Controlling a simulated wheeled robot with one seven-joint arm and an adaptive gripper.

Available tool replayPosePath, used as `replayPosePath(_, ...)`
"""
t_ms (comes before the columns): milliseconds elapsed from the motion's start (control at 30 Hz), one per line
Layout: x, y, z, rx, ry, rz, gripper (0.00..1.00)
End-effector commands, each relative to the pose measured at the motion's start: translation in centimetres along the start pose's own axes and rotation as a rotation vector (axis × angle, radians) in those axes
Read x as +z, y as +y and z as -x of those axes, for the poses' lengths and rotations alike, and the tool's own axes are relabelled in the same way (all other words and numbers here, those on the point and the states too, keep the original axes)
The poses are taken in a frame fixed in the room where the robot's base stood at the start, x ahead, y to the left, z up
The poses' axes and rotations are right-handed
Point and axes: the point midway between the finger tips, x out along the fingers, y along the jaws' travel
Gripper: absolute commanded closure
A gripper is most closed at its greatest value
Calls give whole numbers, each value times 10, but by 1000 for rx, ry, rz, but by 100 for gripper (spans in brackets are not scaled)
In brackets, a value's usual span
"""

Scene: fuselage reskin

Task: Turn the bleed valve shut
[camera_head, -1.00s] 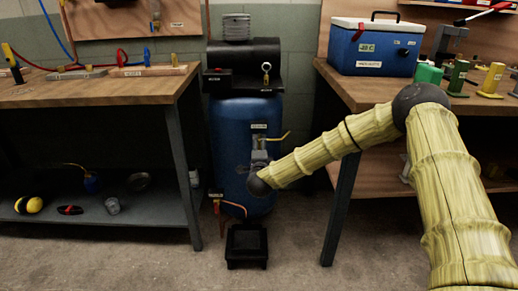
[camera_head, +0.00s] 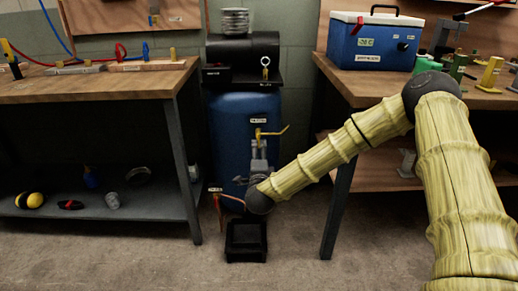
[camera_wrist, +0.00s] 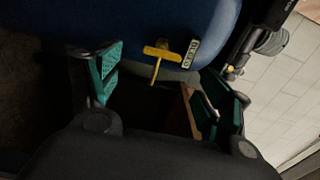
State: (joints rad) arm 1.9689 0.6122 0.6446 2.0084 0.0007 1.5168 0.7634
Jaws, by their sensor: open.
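The bleed valve's yellow handle (camera_head: 271,131) sticks out from the front of the blue tank (camera_head: 229,138), under a small white label. In the wrist view the yellow T-shaped handle (camera_wrist: 160,54) shows beside a tag that seems to read BLEED (camera_wrist: 191,53). My gripper (camera_head: 258,152) is just below the handle in the head view, pointing up toward it. In the wrist view my gripper (camera_wrist: 164,86) is open, with teal pads on either side. The handle lies between and beyond them, and I see no contact.
A black tray (camera_head: 246,240) stands on the floor below the tank. Workbenches stand left (camera_head: 100,84) and right (camera_head: 345,84), close to my arm. A blue cooler (camera_head: 375,42) sits on the right bench.

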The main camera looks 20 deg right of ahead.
Motion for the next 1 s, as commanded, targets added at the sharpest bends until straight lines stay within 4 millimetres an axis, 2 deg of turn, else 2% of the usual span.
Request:
replayPosePath(200, -1, 1, 19, 1, 1, 1, 21)
replayPosePath(567, -1, 2, 22, 2, 0, 1, 21)
replayPosePath(667, 2, 7, 24, 12, -9, 13, 21)
replayPosePath(767, 11, 28, 35, 51, -49, 63, 21)
replayPosePath(867, 24, 65, 58, 121, -121, 155, 21)
replayPosePath(1000, 40, 130, 103, 247, -255, 325, 21)
